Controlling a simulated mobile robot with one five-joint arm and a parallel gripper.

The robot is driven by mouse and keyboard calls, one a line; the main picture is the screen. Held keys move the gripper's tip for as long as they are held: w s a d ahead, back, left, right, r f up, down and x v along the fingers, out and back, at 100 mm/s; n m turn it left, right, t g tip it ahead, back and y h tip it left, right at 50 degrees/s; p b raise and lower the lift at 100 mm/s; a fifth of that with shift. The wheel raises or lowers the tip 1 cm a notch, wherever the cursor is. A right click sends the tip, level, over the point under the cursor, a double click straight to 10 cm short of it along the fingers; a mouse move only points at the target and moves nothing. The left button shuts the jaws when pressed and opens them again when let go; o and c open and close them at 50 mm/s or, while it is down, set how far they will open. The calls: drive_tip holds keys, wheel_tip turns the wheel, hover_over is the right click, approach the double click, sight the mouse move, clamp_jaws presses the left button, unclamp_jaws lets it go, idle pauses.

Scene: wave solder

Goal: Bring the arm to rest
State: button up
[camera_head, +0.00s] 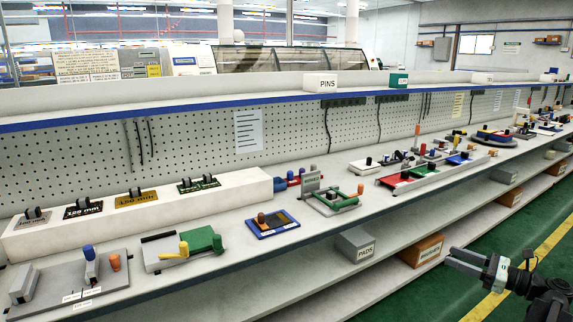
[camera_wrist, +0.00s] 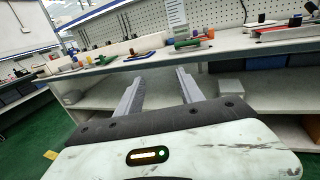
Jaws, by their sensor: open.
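My gripper (camera_head: 472,262) is at the lower right of the head view, out in front of the bench's lower shelves and over the green floor side. In the wrist view my gripper (camera_wrist: 158,92) points toward the bench, its two grey fingers apart with nothing between them. The long grey workbench (camera_head: 330,222) runs from the lower left to the far right, and its front edge also shows beyond the fingers in the wrist view. My gripper touches nothing that I can see.
Fixtures with coloured handles stand along the bench top, including a blue-framed tray (camera_head: 272,224) and a green-and-grey fixture (camera_head: 184,248). A grey bin (camera_head: 355,244) and an orange bin (camera_head: 422,250) sit on the shelf below. The green floor (camera_head: 400,300) with a yellow line is clear.

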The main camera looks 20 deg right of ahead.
drive_tip(key=w+a+n+g+y, duration=0.35)
drive_tip(key=w+a, duration=0.85)
drive_tip(key=a, duration=0.5)
drive_tip(key=w+a+f+n+g, duration=0.2)
drive_tip(key=w+a+f+g, duration=0.1)
drive_tip(key=a, duration=0.9)
drive_tip(key=w+a+f+n+g, duration=0.2)
drive_tip(key=a+f+n+g, duration=0.15)
drive_tip(key=a, duration=0.75)
drive_tip(key=s+a+f+n+g+h, duration=0.3)
drive_tip(key=a+f+n, duration=0.25)
drive_tip(key=a, duration=0.45)
drive_tip(key=s+a+f+n+g+h, duration=0.3)
drive_tip(key=s+a+f+n, duration=0.1)
drive_tip(key=a+f, duration=0.4)
drive_tip(key=s+d+f+n+h, duration=0.35)
drive_tip(key=d+n+h, duration=0.4)
drive_tip(key=n, duration=0.25)
wheel_tip(320, 180, up, 23)
drive_tip(key=w+n+p, duration=0.1)
drive_tip(key=p, duration=2.2)
drive_tip(key=shift+d+t, duration=0.35)
drive_tip(key=shift+t, duration=0.05)
drive_tip(key=shift+c, duration=1)
drive_tip(key=shift+a, duration=0.1)
